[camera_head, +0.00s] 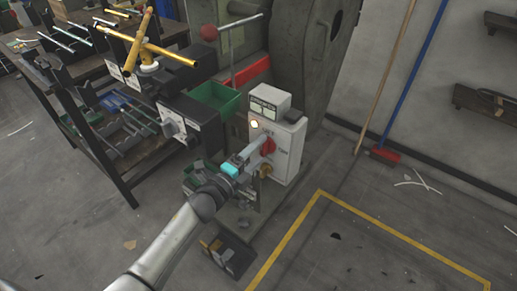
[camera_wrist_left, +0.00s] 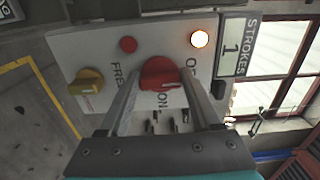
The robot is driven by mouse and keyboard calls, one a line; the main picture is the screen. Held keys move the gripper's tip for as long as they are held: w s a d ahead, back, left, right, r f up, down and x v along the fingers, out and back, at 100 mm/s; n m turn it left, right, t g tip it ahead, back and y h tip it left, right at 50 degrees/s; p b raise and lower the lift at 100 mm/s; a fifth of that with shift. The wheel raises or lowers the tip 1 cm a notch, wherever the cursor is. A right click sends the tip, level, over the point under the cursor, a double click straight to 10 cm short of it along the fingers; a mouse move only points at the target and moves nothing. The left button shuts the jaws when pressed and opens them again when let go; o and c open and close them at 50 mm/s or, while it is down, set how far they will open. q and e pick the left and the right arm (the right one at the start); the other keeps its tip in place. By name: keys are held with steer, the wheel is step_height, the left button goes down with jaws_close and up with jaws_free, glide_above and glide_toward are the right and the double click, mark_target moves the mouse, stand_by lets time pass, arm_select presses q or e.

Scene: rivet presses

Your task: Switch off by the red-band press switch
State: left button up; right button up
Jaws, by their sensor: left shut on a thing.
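The press (camera_head: 300,55) with a red band (camera_head: 247,74) stands at the upper middle of the head view. A pale switch box (camera_head: 287,150) stands at its front. The box carries a red rotary switch (camera_head: 268,146), also in the left wrist view (camera_wrist_left: 160,74). My left gripper (camera_head: 261,144) reaches the box from the lower left. In the wrist view its two fingers lie on either side of the red switch and are shut on it. A white mark on the switch points toward the "ON" lettering. A lamp (camera_wrist_left: 199,39) on the panel glows. My right gripper is not in view.
A yellow knob (camera_wrist_left: 87,82) and a small red button (camera_wrist_left: 128,44) sit beside the switch. A stroke counter (camera_wrist_left: 236,48) reads 1. Floor to the right is mostly clear.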

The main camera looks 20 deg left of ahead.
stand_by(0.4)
arm_select(q)
steer(key=o, duration=1.4)
steer(key=shift+s, duration=0.1)
steer(key=p+v, duration=0.3)
steer(key=v, duration=1.2)
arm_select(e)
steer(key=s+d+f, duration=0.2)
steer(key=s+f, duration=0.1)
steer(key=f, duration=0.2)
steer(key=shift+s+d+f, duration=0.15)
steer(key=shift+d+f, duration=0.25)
